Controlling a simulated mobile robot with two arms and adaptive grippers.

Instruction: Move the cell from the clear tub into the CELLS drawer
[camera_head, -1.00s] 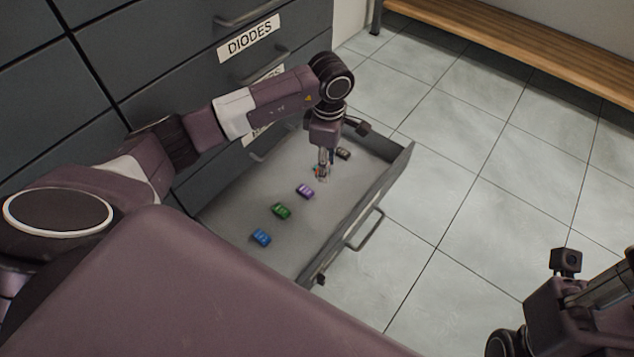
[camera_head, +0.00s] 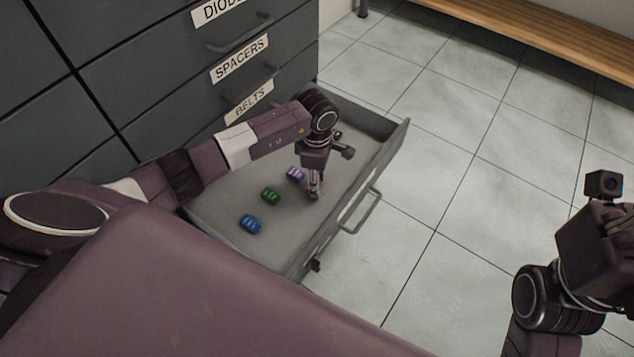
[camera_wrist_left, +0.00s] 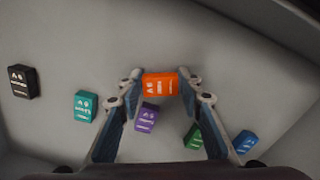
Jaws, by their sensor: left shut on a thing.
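My left gripper (camera_head: 314,192) is inside the open drawer (camera_head: 225,236), pointing down near its front wall. In the left wrist view its fingertips (camera_wrist_left: 160,88) are shut on an orange cell (camera_wrist_left: 160,84). I cannot tell whether the cell touches the drawer floor. Purple (camera_head: 296,174), green (camera_head: 270,195) and blue (camera_head: 250,224) cells lie in the drawer. The left wrist view also shows a teal cell (camera_wrist_left: 86,105) and a black cell (camera_wrist_left: 22,82) there. The drawer's own label is not readable, and no clear tub is in view. My right arm is at the lower right; its fingers do not show.
Closed drawers above carry the labels SPACERS (camera_head: 240,58) and BELTS (camera_head: 249,101). The open drawer's handle (camera_head: 362,212) sticks out over the tiled floor (camera_head: 450,200), which is clear. A wooden bench (camera_head: 530,35) stands at the back.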

